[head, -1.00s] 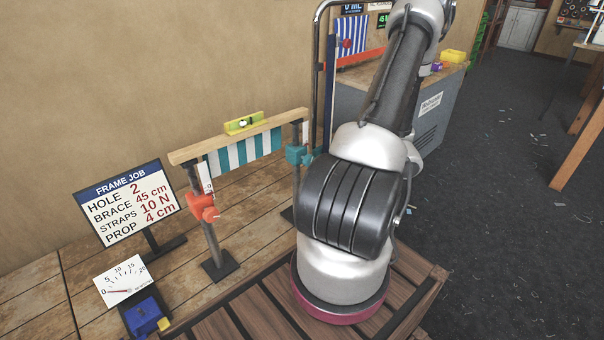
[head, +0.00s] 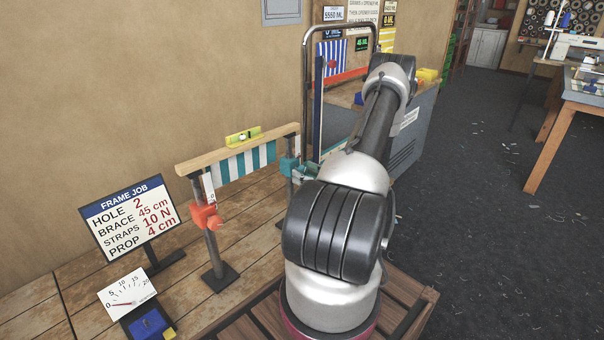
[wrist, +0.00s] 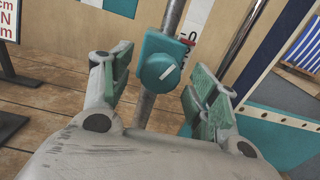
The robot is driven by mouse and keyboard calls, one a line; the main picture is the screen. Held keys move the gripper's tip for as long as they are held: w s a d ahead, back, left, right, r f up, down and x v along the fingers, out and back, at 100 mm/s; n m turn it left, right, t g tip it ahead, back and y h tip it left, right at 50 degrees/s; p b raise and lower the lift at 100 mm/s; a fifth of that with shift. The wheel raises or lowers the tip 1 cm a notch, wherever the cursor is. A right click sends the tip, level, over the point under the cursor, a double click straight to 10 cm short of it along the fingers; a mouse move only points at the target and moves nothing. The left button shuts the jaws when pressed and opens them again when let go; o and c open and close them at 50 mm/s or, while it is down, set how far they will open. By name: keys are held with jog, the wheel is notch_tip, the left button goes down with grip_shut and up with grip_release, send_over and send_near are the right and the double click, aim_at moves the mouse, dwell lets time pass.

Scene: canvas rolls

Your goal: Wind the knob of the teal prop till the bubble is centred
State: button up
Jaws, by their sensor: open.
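The teal prop's clamp (head: 289,167) is on the right post under the wooden beam (head: 200,160). In the wrist view its round teal knob (wrist: 158,73) faces me, with a pale line across it. My gripper (wrist: 157,82) is open, with one green-padded finger on each side of the knob; I see no clear contact. A red and white scale (wrist: 188,45) stands beside the post. The yellow-green spirit level (head: 243,137) lies on the beam. Its bubble is too small to read. My arm hides part of the area right of the prop.
The orange prop clamp (head: 206,217) is on the left post. A FRAME JOB sign (head: 130,217) reads PROP 4 cm. A dial gauge (head: 127,295) and blue block (head: 150,325) are at the front left. A grey cabinet (head: 408,140) stands behind my arm. Open floor lies right.

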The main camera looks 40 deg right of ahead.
jog(key=shift+w, duration=0.85)
jog(key=c, duration=1)
